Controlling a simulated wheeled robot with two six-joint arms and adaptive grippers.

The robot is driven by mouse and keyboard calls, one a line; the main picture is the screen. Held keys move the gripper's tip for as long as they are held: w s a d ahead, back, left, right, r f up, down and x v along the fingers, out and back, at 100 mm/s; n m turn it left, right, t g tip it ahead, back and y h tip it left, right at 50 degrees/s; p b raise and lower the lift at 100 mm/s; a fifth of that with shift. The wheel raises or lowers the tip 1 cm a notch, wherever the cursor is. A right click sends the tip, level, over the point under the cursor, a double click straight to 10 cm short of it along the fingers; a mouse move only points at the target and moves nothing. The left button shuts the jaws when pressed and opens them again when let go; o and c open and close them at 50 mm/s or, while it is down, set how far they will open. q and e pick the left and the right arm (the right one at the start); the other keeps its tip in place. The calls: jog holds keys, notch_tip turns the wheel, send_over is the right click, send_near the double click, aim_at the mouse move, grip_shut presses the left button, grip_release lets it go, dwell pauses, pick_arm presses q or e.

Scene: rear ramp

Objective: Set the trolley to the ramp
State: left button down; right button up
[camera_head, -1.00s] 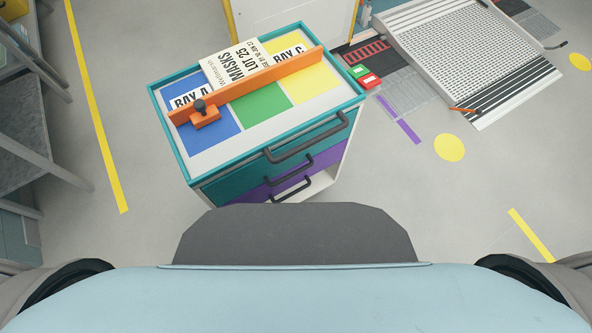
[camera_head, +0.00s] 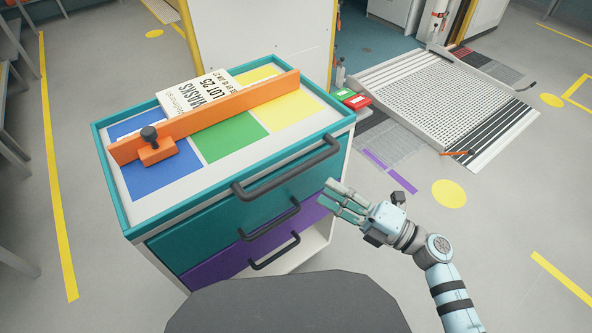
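The trolley (camera_head: 138,224) stands just in front of me, turned at an angle. The ramp (camera_head: 440,95), pale with a perforated surface, lies on the floor at the upper right, apart from the trolley. My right gripper (camera_head: 327,193) is at the trolley's right front corner, fingers apart and empty; contact is unclear. My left gripper is out of view.
A red and green box pair (camera_head: 356,101) sits by the trolley's far right corner. A white panel (camera_head: 262,38) stands behind the trolley. The right floor is open.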

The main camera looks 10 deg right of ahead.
aim_at(296, 168)
jog(key=x, duration=0.9)
jog(key=shift+w+a, duration=0.2)
jog(key=shift+a, duration=0.1)
grip_shut()
